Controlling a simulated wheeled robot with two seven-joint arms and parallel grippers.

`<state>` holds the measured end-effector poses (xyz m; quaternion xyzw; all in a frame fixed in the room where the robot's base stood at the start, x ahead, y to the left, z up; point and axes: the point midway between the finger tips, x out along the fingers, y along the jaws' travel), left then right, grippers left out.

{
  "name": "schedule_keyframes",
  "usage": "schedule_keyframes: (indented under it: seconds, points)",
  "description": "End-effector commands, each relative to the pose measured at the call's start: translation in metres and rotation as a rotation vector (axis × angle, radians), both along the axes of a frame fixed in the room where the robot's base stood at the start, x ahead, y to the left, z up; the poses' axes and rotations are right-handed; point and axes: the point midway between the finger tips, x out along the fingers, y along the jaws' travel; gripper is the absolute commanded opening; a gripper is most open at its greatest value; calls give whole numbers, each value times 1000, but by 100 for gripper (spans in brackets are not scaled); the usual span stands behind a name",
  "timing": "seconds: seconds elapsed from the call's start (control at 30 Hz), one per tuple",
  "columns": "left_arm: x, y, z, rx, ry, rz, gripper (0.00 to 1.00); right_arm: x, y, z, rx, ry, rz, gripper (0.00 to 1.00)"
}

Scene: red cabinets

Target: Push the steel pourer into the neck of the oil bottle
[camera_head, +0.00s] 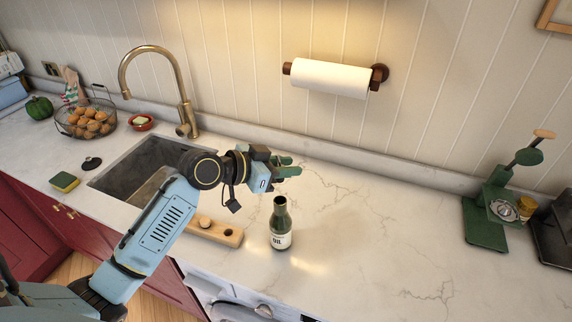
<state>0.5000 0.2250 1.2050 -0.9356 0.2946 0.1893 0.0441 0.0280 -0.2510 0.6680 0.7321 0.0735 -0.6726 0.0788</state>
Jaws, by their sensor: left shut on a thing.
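The oil bottle (280,226) is dark green with a white label and stands upright on the marble counter. Its neck points up, and no pourer shows in it. My left gripper (290,167) is beyond and above the bottle in the picture, apart from it, with its fingers pointing right. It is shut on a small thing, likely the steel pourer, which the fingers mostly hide. My right gripper is not in view.
The sink (120,180) with a brass tap (183,100) lies to the left. A paper towel roll (330,77) hangs on the wall. A green press (486,222) stands at the right. The counter between the bottle and the press is clear.

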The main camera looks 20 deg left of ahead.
Motion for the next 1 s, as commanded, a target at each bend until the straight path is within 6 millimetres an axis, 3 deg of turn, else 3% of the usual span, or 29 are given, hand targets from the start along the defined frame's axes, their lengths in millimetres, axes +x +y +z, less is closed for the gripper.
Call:
schedule_keyframes:
  seconds: [0.6,1.0]
  points:
    - [0,0,-53,1,0,0,5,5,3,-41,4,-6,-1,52]
    - [0,0,-58,1,0,0,5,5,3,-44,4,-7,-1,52]
